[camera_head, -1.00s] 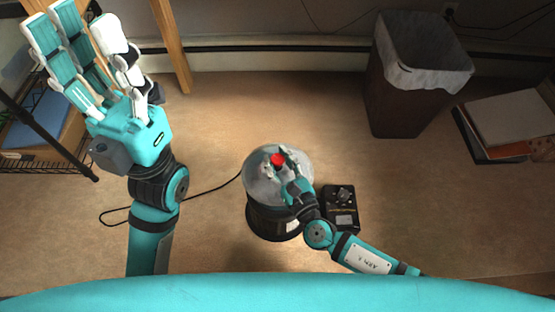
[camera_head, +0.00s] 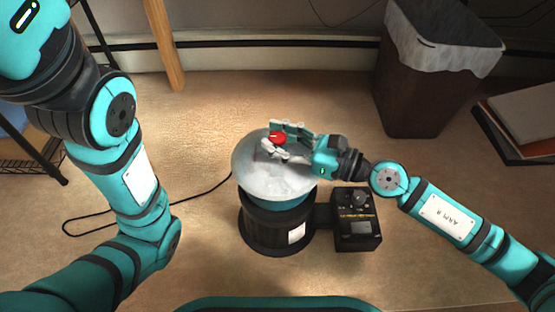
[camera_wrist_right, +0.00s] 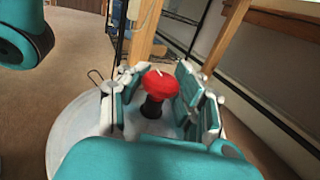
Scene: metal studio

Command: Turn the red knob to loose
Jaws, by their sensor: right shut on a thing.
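The red knob (camera_head: 278,136) sits above the round, pale, glossy top (camera_head: 262,183) of a dark cylindrical device. My right gripper (camera_head: 279,142) comes in from the right and is shut on the knob. In the right wrist view the red knob (camera_wrist_right: 160,82) stands on a black stem (camera_wrist_right: 152,107) with the fingers on both sides. A small white mark shows on top of the knob. My left gripper is only partly in the head view, its palm at the top left corner; its fingers are out of frame.
A black box (camera_head: 356,222) with a dial is attached to the device's right side. A dark bin with a white liner (camera_head: 425,85) stands at the back right. A black cable (camera_head: 150,203) runs left across the floor. Wooden legs (camera_head: 163,45) stand at the back.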

